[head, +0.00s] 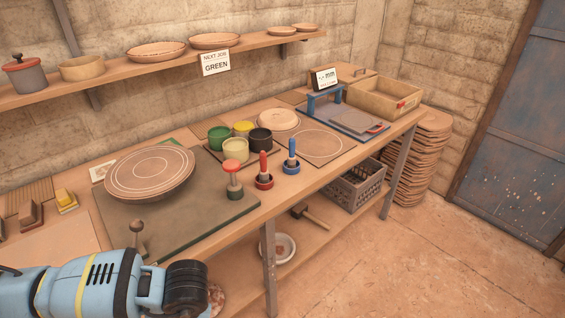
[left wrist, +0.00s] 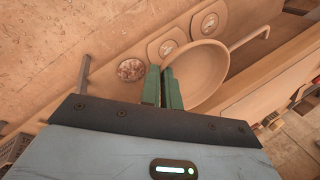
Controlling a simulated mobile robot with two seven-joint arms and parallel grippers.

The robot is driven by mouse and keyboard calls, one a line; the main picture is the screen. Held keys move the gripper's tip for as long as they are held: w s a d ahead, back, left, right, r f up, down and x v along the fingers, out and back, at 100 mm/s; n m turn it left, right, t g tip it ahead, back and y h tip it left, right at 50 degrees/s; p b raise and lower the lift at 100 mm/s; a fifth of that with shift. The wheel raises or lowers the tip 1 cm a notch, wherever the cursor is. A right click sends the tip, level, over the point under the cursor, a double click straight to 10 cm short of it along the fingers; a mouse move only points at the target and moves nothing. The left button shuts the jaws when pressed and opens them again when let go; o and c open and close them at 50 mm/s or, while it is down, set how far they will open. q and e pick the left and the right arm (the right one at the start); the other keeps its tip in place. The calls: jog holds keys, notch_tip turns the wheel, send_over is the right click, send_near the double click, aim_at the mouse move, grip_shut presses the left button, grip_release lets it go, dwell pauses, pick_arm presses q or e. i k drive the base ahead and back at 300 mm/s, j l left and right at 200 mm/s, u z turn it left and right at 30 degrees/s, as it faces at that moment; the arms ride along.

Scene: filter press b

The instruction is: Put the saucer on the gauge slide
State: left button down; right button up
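The gauge slide (head: 355,119) is a flat grey plate by a blue frame with a small display (head: 324,79), at the right end of the bench. I cannot tell which dish is the saucer. Small shallow dishes (head: 281,31) stand on the wall shelf, and a pale round piece (head: 279,119) lies on the bench left of the gauge. My left arm comes in at the bottom left; its gripper is outside the head view. My right gripper is not in view.
A large ringed plate (head: 150,173) lies on a dark green mat (head: 190,225). Paint pots (head: 236,150) and red and blue upright tools (head: 291,157) stand mid-bench. A wooden tray (head: 384,98) stands behind the slide.

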aim_at(357, 119)
jog(key=i+l+u, duration=0.1)
jog(key=l, duration=0.3)
jog(key=i+l+u, duration=0.1)
jog(key=i+l, duration=0.2)
jog(key=l, duration=0.15)
jog(key=i+l, duration=0.15)
jog(key=l, duration=0.25)
jog(key=i+l+u, duration=0.15)
jog(key=l, duration=0.3)
jog(key=i+l+u, duration=0.1)
jog(key=l, duration=0.35)
jog(key=i+l+u, duration=0.1)
jog(key=l, duration=0.35)
jog(key=i+l, duration=0.25)
jog(key=l, duration=0.25)
jog(key=i+l+u, duration=0.15)
jog(key=l, duration=0.3)
jog(key=k, duration=0.05)
